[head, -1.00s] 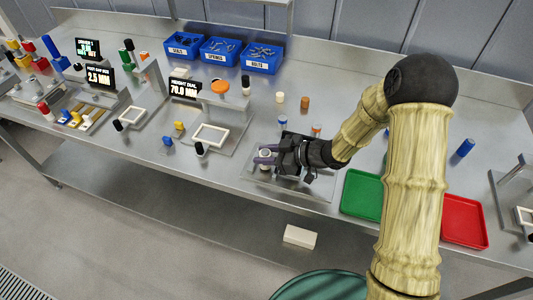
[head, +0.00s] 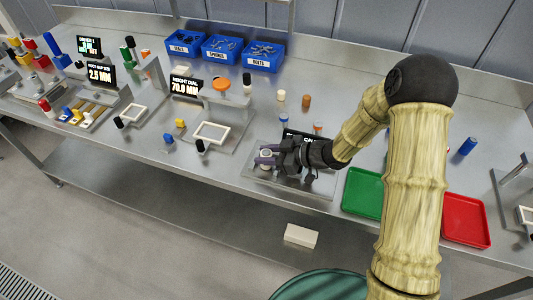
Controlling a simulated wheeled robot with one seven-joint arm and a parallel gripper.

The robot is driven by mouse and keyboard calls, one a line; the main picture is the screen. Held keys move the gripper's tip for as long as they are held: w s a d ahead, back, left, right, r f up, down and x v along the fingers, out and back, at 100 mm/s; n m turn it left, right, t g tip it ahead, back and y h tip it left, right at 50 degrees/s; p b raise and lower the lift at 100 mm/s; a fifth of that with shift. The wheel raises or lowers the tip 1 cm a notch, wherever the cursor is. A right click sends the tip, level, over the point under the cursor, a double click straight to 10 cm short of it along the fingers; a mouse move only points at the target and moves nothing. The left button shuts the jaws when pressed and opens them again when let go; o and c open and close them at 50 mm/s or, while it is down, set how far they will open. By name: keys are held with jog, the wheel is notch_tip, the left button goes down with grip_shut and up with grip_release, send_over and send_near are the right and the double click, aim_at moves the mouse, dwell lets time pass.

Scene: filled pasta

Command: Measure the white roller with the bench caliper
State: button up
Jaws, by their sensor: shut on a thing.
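My gripper (head: 267,156) is over the left part of a low grey metal plate station (head: 318,188) near the bench's front edge, probably the bench caliper. I cannot tell whether this is a roller or part of the station. The station's dark display (head: 290,134) is mostly hidden behind my gripper, and the measuring parts are hidden too. A small white roller (head: 281,96) stands upright on the bench behind, apart from my gripper.
A brown roller (head: 306,101) and several other small rollers stand behind my gripper. A height dial station (head: 212,132) reads 70.0 mm to the left. A green tray (head: 361,192) and a red tray (head: 466,221) lie to the right. Blue bins (head: 251,66) are at the back.

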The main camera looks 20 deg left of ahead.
jog(key=shift+f, duration=0.1)
jog(key=o, duration=1.1)
jog(key=shift+d, duration=0.1)
jog(key=v, duration=1.7)
jog(key=shift+d+b, duration=0.15)
jog(key=shift+b, duration=0.25)
jog(key=shift+w, duration=0.1)
